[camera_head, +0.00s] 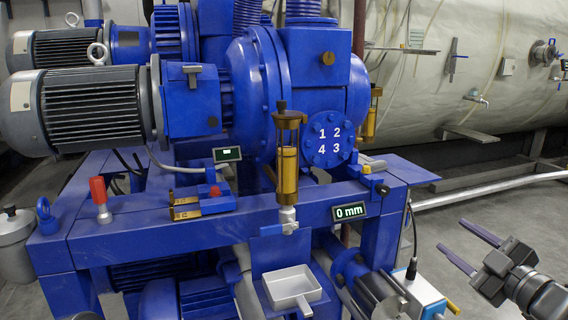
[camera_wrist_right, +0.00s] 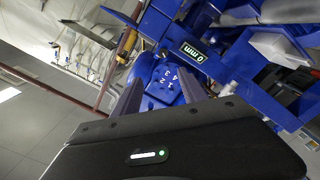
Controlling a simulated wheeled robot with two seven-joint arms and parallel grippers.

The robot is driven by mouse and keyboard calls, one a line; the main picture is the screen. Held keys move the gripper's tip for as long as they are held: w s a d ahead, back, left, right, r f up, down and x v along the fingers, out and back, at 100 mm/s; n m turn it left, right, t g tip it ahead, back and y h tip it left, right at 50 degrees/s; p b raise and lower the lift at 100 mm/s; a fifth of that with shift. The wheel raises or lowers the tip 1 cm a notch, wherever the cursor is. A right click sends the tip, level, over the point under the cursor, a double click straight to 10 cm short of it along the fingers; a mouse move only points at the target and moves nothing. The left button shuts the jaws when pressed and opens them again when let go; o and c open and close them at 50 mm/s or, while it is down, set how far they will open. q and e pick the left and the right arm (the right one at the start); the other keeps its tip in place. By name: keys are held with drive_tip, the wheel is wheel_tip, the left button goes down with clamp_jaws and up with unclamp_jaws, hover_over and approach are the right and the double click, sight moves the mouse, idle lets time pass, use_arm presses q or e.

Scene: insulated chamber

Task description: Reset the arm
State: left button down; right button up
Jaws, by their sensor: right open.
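My right gripper (camera_head: 471,247) is at the lower right of the head view, with its two long fingers apart and nothing between them. It is in free space to the right of the blue pump machine (camera_head: 200,235). In the right wrist view its two fingers (camera_wrist_right: 168,98) also stand apart and point toward the machine, whose round flange with the numbers 1 to 4 (camera_wrist_right: 165,85) shows beyond them. My left gripper is not in the head view.
A blue frame carries a brass-coloured oil glass (camera_head: 287,170), a "0 mm" display (camera_head: 349,211) and a red-handled screwdriver-like tool (camera_head: 99,195). A white tray (camera_head: 292,287) sits below. A large pale insulated tank (camera_head: 470,80) stands behind. Grey floor (camera_head: 510,215) is clear at the right.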

drive_tip(key=w+a+f+m+g+h, duration=0.15)
drive_tip(key=f+m, duration=0.25)
drive_tip(key=f, duration=0.4)
drive_tip(key=w+f+m+g+h, duration=0.1)
drive_tip(key=w+f+m+h, duration=0.2)
drive_tip(key=f+m, duration=0.3)
drive_tip(key=s+a+f+m+g+y, duration=0.1)
drive_tip(key=s+a+f+g, duration=0.3)
drive_tip(key=f, duration=0.7)
drive_tip(key=s+a+f+m+g, duration=0.2)
drive_tip(key=s+a+f, duration=0.4)
drive_tip(key=f, duration=0.5)
drive_tip(key=s+a+f+m+g+y, duration=0.1)
drive_tip(key=s+a+f+g, duration=0.4)
drive_tip(key=f, duration=0.6)
drive_tip(key=s+a+f+g+y, duration=0.1)
drive_tip(key=s+a+f+g, duration=0.1)
drive_tip(key=s+a+f, duration=0.45)
drive_tip(key=s+a+f+g, duration=0.1)
drive_tip(key=s+a+f, duration=0.25)
drive_tip(key=s, duration=0.65)
use_arm(q)
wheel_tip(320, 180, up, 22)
drive_tip(key=p, duration=2.2)
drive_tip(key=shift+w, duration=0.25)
use_arm(e)
wheel_tip(320, 180, up, 23)
drive_tip(key=shift+w+a, duration=0.25)
drive_tip(key=shift+a, duration=0.15)
